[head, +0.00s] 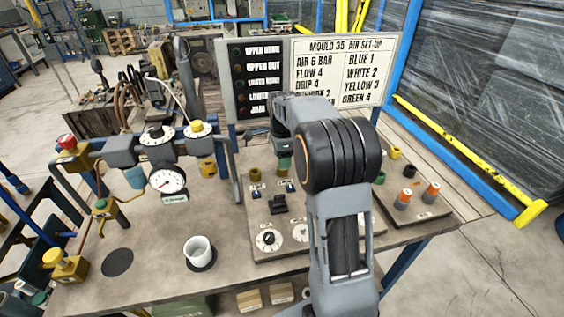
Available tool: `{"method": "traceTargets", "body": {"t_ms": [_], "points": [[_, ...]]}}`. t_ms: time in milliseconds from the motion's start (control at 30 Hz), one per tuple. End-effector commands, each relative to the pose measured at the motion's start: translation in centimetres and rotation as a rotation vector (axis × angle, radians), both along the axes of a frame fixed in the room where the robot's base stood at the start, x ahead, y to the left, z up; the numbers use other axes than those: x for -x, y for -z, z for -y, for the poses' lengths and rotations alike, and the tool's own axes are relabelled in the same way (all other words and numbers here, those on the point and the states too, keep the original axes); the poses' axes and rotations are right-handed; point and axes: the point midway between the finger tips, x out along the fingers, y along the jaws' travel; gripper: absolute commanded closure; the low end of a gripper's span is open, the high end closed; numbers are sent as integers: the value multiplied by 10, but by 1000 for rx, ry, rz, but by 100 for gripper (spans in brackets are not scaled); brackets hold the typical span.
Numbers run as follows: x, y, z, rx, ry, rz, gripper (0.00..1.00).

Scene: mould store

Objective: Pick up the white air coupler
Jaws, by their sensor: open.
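A white open-topped cylinder (199,249) stands upright on a dark round pad at the front left of the bench. It is the only plainly white loose piece I see, and it looks more like a cup; I cannot tell if it is the air coupler. My gripper (284,150) is partly hidden by my own wrist, over the back of the control panel. It is open, but its fingertips are hard to make out. It is well to the right of and behind the white cylinder. Part of the panel is hidden behind my arm.
A gauge assembly (166,181) with pipes stands left on the bench (135,275). A sign board (340,72) reading WHITE 2 stands behind. Orange-topped pieces (432,191) and a yellow one (394,152) sit at right. A dark round spot (117,262) lies on clear bench at front left.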

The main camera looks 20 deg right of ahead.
Motion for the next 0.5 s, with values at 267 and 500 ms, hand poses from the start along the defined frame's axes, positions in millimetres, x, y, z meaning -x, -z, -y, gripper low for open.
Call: {"method": "traceTargets", "body": {"t_ms": [267, 500], "points": [[0, 16, 0, 0, 0, 2, 43], [0, 16, 0, 0, 0, 2, 50]]}}
